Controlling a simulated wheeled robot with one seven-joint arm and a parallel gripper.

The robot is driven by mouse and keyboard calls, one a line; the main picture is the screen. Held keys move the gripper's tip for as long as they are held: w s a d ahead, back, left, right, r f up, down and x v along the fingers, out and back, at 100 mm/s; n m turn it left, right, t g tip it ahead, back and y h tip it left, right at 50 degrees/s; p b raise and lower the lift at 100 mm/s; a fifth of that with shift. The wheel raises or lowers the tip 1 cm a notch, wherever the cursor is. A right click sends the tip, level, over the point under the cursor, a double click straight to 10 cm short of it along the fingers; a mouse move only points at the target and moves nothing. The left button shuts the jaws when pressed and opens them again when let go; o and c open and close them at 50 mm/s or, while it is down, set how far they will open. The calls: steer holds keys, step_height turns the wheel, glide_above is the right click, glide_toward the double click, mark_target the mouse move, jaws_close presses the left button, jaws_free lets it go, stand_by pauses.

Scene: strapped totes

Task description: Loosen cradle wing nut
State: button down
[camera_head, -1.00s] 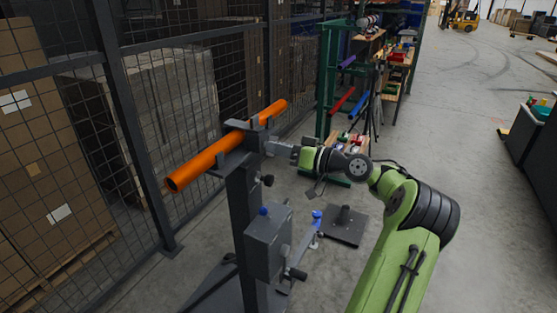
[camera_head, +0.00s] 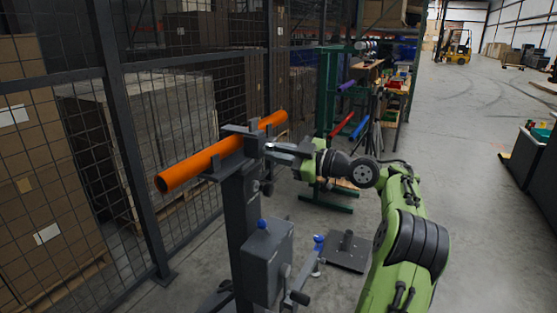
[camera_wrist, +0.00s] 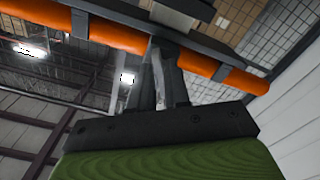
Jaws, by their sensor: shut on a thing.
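An orange tube (camera_head: 205,162) lies across the dark cradle (camera_head: 228,160) on top of a dark post (camera_head: 240,220). My gripper (camera_head: 268,149) reaches in from the right, its fingertips at the side of the cradle just below the tube. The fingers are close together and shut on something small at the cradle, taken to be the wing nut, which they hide. In the wrist view the fingertips (camera_wrist: 165,48) meet the underside of the cradle bar, with the orange tube (camera_wrist: 115,35) passing behind them.
A grey box (camera_head: 267,262) with a blue knob (camera_head: 262,224) is fixed to the post below my arm. A mesh fence (camera_head: 125,160) stands close on the left. A green rack (camera_head: 325,120) stands behind.

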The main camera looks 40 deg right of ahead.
steer(key=n, duration=0.5)
steer(key=shift+n, duration=0.7)
steer(key=c, duration=1.2)
jaws_free()
steer(key=shift+c, duration=0.2)
steer(key=p+v, duration=0.3)
steer(key=v, duration=1.2)
steer(key=shift+s, duration=0.4)
steer(key=shift+d, duration=0.15)
